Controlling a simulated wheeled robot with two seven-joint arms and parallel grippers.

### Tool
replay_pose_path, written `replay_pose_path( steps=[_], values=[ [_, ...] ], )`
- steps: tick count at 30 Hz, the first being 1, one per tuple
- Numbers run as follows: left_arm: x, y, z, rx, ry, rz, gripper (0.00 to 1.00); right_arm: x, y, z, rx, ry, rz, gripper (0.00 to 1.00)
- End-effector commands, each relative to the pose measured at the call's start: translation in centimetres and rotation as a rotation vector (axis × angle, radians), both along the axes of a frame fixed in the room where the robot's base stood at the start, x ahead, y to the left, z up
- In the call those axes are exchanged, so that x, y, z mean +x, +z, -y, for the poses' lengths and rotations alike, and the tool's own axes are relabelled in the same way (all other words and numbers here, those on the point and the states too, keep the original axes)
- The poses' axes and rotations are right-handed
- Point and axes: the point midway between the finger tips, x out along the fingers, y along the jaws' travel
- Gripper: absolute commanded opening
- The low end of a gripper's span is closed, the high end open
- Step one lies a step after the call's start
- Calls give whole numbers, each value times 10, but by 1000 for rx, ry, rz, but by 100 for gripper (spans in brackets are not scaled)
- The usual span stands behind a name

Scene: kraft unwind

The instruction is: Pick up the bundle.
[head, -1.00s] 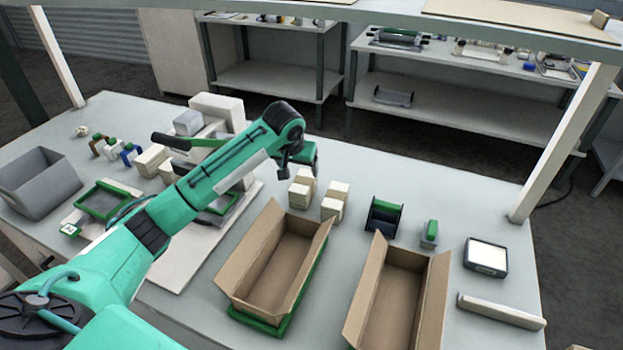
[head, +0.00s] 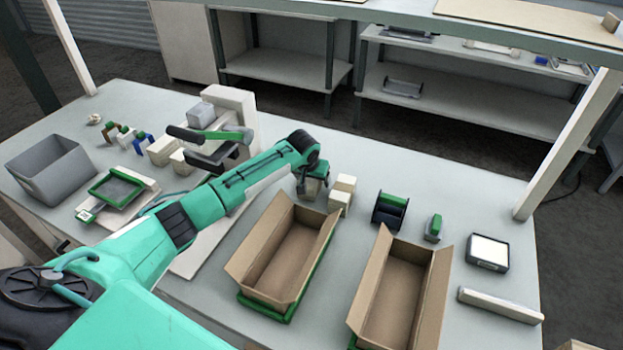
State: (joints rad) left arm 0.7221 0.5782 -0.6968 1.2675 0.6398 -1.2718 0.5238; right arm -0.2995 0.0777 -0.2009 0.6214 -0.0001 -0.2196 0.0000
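Two small cream bundles with tan bands stand side by side behind the open cartons. The right bundle (head: 341,195) is in clear view. The left bundle (head: 309,191) is mostly hidden under my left gripper (head: 312,184). My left arm reaches in from the lower left, and its gripper points down at the left bundle. The fingers are too small and covered to show whether they are open or shut, or whether they touch the bundle. My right gripper is not in view.
Two open cardboard cartons stand in front, the left one (head: 262,290) on a green-edged base, the right one (head: 362,312) beside it. A tape dispenser (head: 390,211), a green-topped tool (head: 434,229) and a scale (head: 487,253) stand to the right. A grey bin (head: 50,172) is far left.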

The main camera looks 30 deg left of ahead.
Motion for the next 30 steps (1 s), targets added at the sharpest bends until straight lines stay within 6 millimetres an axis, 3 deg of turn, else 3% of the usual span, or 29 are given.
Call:
replay_pose_path(
  steps=[23,24,30],
  values=[
    [2,-9,-1,-1,1,-1,76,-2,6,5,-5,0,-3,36],
    [2,-9,-1,0,1,0,74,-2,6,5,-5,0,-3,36],
    [2,-9,-1,0,0,0,35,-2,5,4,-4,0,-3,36]
  ],
)
